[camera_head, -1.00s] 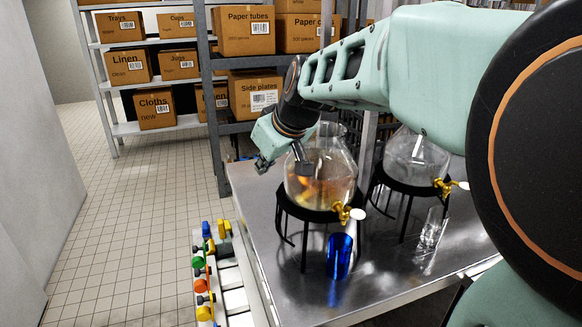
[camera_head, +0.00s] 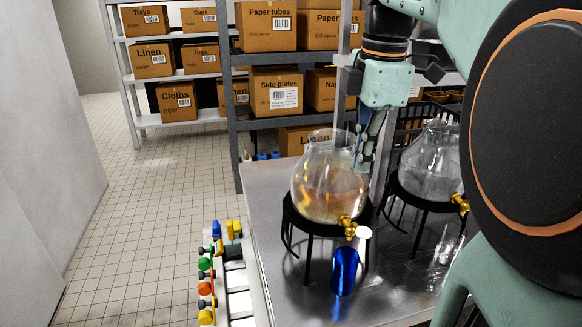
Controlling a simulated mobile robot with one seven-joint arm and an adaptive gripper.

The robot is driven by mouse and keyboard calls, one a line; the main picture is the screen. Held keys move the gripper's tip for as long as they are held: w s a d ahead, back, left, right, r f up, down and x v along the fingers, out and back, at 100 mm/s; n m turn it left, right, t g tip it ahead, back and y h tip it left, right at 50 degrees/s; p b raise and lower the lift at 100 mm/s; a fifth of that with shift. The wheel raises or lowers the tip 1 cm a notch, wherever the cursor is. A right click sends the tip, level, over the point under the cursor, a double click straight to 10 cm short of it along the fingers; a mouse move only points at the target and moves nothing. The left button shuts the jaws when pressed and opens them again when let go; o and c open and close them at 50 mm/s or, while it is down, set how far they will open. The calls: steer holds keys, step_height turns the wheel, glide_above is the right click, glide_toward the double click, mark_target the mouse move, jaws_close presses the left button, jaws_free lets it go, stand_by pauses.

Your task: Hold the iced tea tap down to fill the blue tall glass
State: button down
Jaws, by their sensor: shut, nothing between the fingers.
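The iced tea dispenser (camera_head: 328,188) is a round glass jar with amber liquid on a black stand (camera_head: 308,236). Its brass tap (camera_head: 347,224) has a pale round end (camera_head: 364,232) and sticks out at the front right. The blue tall glass (camera_head: 344,270) stands upright on the metal table below the tap; the tap partly overlaps its top in this view. My gripper (camera_head: 362,170) points down beside the jar's right side, above and behind the tap. Its fingers look closed together and hold nothing. I cannot tell whether it touches the jar.
A second glass dispenser (camera_head: 432,160) with a brass tap (camera_head: 461,204) stands at the right, with a clear glass (camera_head: 447,248) below. The metal table (camera_head: 385,300) has bare room in front. Colored valves (camera_head: 206,285) line the left side. Shelves with boxes (camera_head: 274,92) stand behind.

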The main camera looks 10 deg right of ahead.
mark_target(365, 233)
steer(key=shift+s+d+r+n+g, duration=0.5)
steer(key=shift+s+d+r+n, duration=0.3)
steer(key=shift+s, duration=0.3)
step_height(365, 233, down, 14)
steer(key=shift+r+b, duration=0.1)
steer(key=shift+b, duration=0.35)
steer(key=shift+w+f, duration=0.1)
steer(key=shift+f, duration=0.1)
steer(key=shift+s+t, duration=0.25)
steer(key=shift+t, duration=0.05)
steer(key=shift+b, duration=0.3)
